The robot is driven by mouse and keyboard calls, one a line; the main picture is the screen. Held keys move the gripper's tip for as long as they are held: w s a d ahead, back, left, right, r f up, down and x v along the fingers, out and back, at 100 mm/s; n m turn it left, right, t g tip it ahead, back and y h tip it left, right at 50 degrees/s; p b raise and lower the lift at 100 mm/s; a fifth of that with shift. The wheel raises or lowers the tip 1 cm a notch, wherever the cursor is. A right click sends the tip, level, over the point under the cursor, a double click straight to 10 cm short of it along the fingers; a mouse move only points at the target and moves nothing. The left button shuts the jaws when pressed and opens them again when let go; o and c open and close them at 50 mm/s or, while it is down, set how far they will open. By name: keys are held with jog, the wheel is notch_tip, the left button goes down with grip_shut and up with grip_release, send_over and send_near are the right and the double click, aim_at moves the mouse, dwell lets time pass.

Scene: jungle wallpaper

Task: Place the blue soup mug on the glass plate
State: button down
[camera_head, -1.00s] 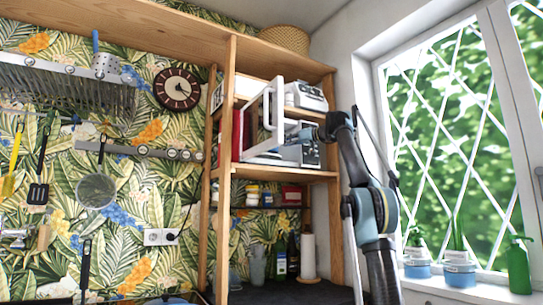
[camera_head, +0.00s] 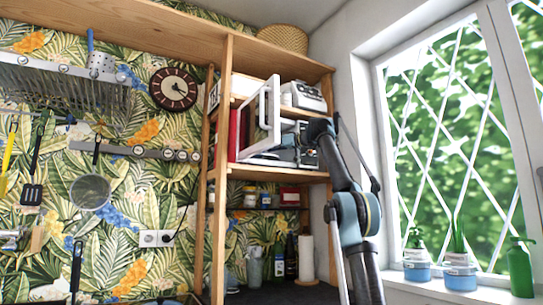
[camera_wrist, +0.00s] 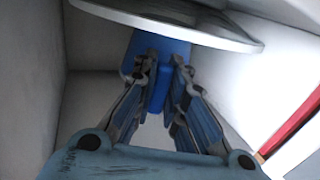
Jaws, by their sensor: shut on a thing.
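In the wrist view my gripper (camera_wrist: 158,95) is shut on the blue soup mug (camera_wrist: 160,48), with a narrow blue part of it between the fingers. The round, pale glass plate (camera_wrist: 205,33) crosses the top of that view and overlaps the mug's upper part. Mug and plate look close together; I cannot tell whether they touch. Pale walls surround them, like the inside of a microwave. In the head view the microwave's white door (camera_head: 262,118) stands open on the shelf. My arm reaches in from the right, and the mug and plate cannot be made out there.
The wooden shelf (camera_head: 275,172) holds the microwave between uprights. A red item (camera_head: 235,135) stands left of the door, and a white appliance (camera_head: 305,96) sits above. Jars and bottles fill the lower level. The window and sill with a green bottle (camera_head: 520,266) are at right.

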jog(key=shift+s+d+f, duration=0.1)
jog(key=shift+f, duration=1.05)
jog(key=c, duration=1.6)
grip_release()
jog(key=shift+c, duration=0.2)
jog(key=v, duration=1.2)
jog(key=shift+f, duration=0.1)
